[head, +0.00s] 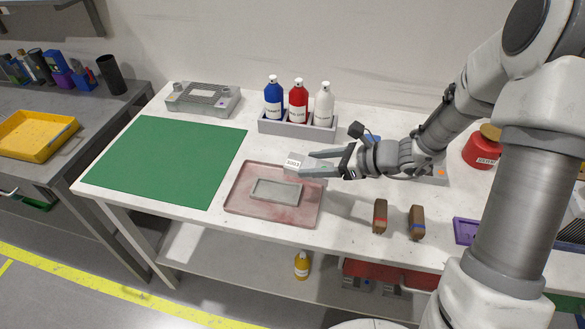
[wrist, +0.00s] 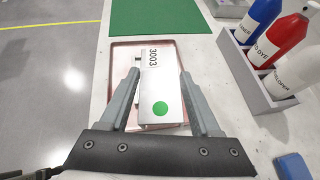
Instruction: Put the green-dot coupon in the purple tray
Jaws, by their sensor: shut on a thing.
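The green-dot coupon (wrist: 152,88) is a pale flat plate with the label 3003 and a green dot near its close end in the wrist view. In the head view the coupon (head: 292,162) shows its label. My gripper (head: 304,162) is shut on the coupon, one finger along each side, and holds it above the far part of a reddish tray. In the wrist view my gripper (wrist: 160,75) spans the coupon. The purple tray (head: 464,231) is at the right front of the table, partly hidden behind my arm, well apart from the coupon.
The reddish tray (head: 237,196) holds a grey rectangular piece (head: 277,190). Two brown blocks (head: 380,216) stand between it and the purple tray. A bottle rack (head: 296,127) with blue, red and white bottles is behind. A green mat (head: 165,158) lies left.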

